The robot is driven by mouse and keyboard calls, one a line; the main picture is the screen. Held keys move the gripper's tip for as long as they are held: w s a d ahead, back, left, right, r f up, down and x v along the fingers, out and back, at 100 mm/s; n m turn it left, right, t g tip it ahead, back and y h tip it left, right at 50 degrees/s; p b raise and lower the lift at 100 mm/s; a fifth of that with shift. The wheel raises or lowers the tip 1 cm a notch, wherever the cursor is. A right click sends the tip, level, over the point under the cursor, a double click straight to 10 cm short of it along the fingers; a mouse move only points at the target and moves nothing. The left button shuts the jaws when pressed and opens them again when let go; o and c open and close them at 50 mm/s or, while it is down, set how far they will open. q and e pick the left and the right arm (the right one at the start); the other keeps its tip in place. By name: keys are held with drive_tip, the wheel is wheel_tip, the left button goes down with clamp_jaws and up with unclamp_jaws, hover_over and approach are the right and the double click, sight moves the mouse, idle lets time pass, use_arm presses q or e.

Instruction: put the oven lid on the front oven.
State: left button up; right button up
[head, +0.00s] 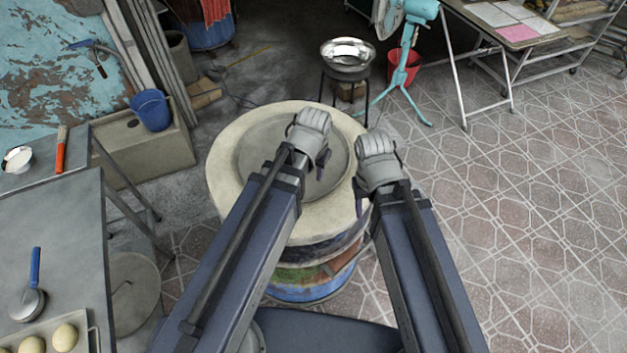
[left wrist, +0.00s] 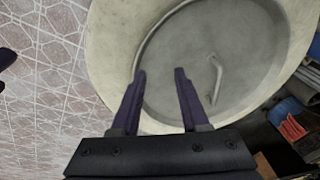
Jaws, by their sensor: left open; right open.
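The front oven is a painted barrel with a broad cream rim (head: 235,165); the rim also shows in the left wrist view (left wrist: 112,45). A round grey oven lid (head: 262,150) lies inside that rim and appears seated in the opening. In the left wrist view the lid (left wrist: 240,45) has a bent metal handle (left wrist: 216,80). My left gripper (head: 318,152) is open and empty over the lid; its fingers (left wrist: 160,72) point at it, with the handle beside them, not between them. My right gripper (head: 372,188) is over the oven's right edge, its fingers partly hidden.
A second round grey disc (head: 133,292) with a thin handle is low at the left, beside the metal table (head: 60,215). A metal bowl on a stand (head: 348,58) and a teal fan (head: 405,60) stand behind the oven. Tiled floor (head: 530,210) at the right is clear.

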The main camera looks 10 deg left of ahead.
use_arm(q)
drive_tip(key=s+d+g, duration=0.2)
drive_tip(key=s+d, duration=0.2)
drive_tip(key=s, duration=0.5)
drive_tip(key=shift+y, duration=0.4)
drive_tip(key=shift+f, duration=0.1)
